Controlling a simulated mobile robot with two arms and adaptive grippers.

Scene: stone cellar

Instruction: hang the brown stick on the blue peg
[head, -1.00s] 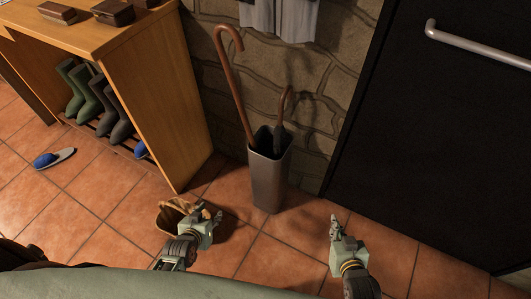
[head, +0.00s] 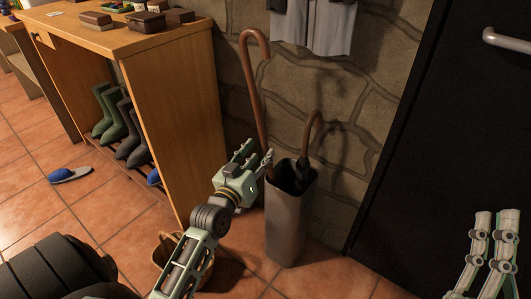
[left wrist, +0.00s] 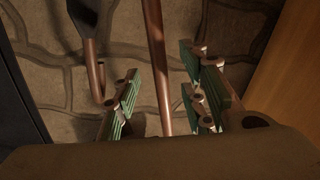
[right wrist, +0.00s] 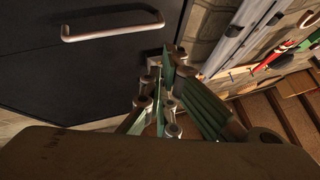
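The brown stick (head: 259,100) stands in the grey bin-like stand (head: 288,220), its crook upward, leaning on the stone wall. My left gripper (head: 262,160) is beside its shaft, just above the stand's rim. In the left wrist view the stick (left wrist: 157,60) passes between the spread fingers (left wrist: 160,100), with gaps on both sides. My right gripper (head: 492,235) is raised at the lower right, away from the stick. In the right wrist view its fingers (right wrist: 163,90) look brought together, with nothing visible between them.
A dark umbrella with a brown crook handle (head: 313,130) shares the stand. A wooden bench (head: 170,110) with boots is left, a wicker basket (head: 168,262) below my left arm. A dark door (head: 450,130) is right. Grey clothing (head: 312,22) hangs above.

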